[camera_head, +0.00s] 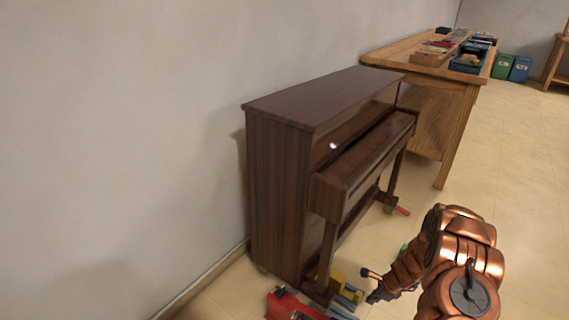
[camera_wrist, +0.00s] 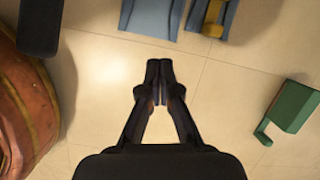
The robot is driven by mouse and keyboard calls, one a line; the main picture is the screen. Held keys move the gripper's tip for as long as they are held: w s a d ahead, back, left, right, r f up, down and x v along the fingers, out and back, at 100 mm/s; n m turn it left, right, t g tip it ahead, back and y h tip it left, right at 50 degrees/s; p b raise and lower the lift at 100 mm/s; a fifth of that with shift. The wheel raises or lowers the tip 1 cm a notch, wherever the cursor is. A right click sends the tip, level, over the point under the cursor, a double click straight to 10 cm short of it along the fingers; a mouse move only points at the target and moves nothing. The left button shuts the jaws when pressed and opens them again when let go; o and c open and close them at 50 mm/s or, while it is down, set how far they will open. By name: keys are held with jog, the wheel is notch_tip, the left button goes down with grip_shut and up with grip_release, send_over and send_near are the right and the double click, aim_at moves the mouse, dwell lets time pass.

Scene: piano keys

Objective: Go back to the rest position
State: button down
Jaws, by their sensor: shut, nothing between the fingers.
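My gripper (camera_wrist: 159,80) is in the middle of the wrist view, pointing over the tiled floor. Its two dark fingers meet at the tips and hold nothing. In the head view my gripper (camera_head: 372,297) is low and small, at the end of my copper-coloured arm, to the right of the piano's near leg. The dark brown upright piano (camera_head: 280,175) stands against the wall. Its keys cannot be seen from here. My gripper is apart from the piano.
A red object (camera_head: 283,303) and a yellow one (camera_head: 337,279) lie on the floor by the piano. Blue pieces (camera_wrist: 152,15) and a green block (camera_wrist: 290,108) lie around my gripper. A wooden workbench (camera_head: 445,120) stands behind the piano. Open floor (camera_head: 530,200) lies to the right.

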jog(key=a+r+n+y+p, duration=0.1)
jog(key=a+r+n+p, duration=0.3)
jog(key=r, duration=0.9)
jog(key=a+r+n+p, duration=0.25)
jog(key=a+r, duration=0.25)
jog(key=r, duration=0.8)
jog(key=s+a+r+n+g+p, duration=0.1)
jog(key=s+a+r+n+p, duration=0.15)
jog(key=r, duration=0.45)
jog(key=s+a+r+n+p, duration=0.1)
jog(key=s+a+r+p, duration=0.1)
jog(key=s+r, duration=0.3)
jog(key=s+a+r+n+g+p, duration=0.1)
jog(key=s+a+r+n+p, duration=0.15)
jog(key=r, duration=0.55)
jog(key=s+d+r+n+g+h+p, duration=0.1)
jog(key=s+d+r+n+h+p, duration=0.2)
jog(key=s+r+n+p, duration=0.7)
jog(key=s+r+h+p, duration=0.1)
jog(key=s+r+p, duration=0.3)
jog(key=s+r, duration=1.3)
jog(key=shift+s+r+g, duration=0.15)
jog(key=shift+s+g, duration=0.25)
jog(key=shift+s, duration=0.4)
